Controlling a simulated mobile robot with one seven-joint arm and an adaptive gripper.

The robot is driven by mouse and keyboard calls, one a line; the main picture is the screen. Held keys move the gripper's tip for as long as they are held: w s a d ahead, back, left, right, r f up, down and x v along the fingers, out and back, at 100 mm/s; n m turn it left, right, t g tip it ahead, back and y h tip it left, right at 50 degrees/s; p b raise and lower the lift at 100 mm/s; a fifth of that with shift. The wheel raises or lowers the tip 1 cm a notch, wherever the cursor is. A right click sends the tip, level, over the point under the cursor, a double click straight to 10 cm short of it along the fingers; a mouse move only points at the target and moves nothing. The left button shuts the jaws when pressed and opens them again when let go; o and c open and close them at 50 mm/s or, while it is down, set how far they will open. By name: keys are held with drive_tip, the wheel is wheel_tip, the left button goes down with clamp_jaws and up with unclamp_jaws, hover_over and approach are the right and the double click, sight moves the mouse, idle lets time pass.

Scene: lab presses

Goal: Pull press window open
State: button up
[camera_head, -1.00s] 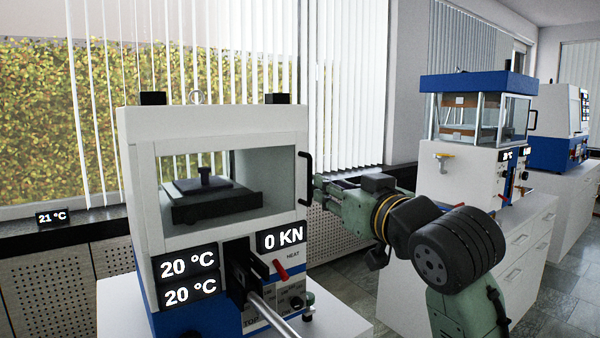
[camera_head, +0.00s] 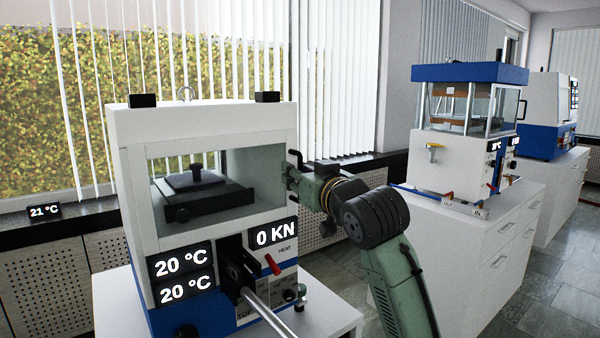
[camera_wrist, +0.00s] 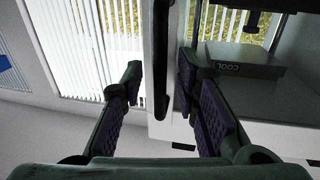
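The near press (camera_head: 215,120) is white and blue, and its front window (camera_head: 265,160) is shut, with a dark plate block visible behind the glass. A black bar handle (camera_head: 293,155) stands at the window's right edge, partly hidden by my gripper (camera_head: 290,181). In the wrist view, the upright black handle (camera_wrist: 161,60) lies between the two fingers of my gripper (camera_wrist: 159,75). The fingers are open, with a visible gap on each side of the handle. The window frame's white edge shows just beside it.
A metal lever bar (camera_head: 268,318) sticks out from the near press's front below the window. A second press (camera_head: 465,160) stands on a white cabinet (camera_head: 480,235) to the right, behind my arm. Floor is free at the lower right.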

drive_tip(key=shift+c, duration=0.3)
clamp_jaws()
idle(0.5)
